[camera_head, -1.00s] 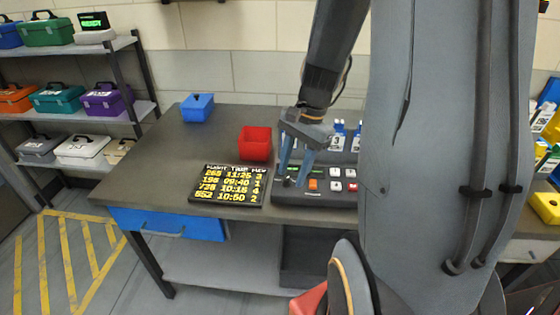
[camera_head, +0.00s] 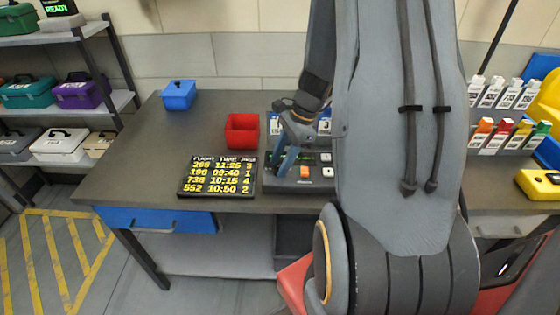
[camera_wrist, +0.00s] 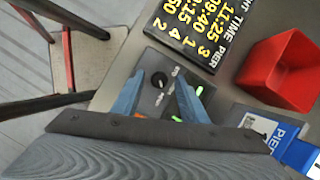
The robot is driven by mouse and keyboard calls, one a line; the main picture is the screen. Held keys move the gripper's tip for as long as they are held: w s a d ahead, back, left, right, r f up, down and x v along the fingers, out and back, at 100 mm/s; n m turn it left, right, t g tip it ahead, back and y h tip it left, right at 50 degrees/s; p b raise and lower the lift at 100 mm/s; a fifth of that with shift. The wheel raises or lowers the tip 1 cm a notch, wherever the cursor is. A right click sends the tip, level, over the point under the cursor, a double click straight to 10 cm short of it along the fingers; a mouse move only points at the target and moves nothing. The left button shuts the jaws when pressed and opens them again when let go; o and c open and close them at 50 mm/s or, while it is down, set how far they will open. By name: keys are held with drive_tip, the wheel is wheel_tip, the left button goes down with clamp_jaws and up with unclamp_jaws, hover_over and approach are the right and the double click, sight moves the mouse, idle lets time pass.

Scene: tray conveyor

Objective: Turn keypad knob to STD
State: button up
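The keypad (camera_head: 290,188) is a dark grey box on the table, with an orange button (camera_head: 305,172) and a white button (camera_head: 327,171). Its round black knob (camera_wrist: 158,80) shows in the wrist view, with small white lettering beside it that is too small to read. My gripper (camera_head: 282,168) is over the keypad's left end. In the wrist view its two blue fingers are apart, and the knob shows between and just beyond the fingertips (camera_wrist: 160,76). I cannot tell whether they touch the knob. My arm hides the keypad's right part in the head view.
A black board (camera_head: 217,176) with yellow flight times lies left of the keypad. A red bin (camera_head: 242,131) and a blue bin (camera_head: 179,95) stand behind it. Label racks (camera_head: 500,95) and a yellow box (camera_head: 540,184) are at the right. Shelves with cases stand at the left.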

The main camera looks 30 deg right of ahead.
drive_tip(key=shift+a+f, duration=0.1)
drive_tip(key=shift+f, duration=0.05)
clamp_jaws()
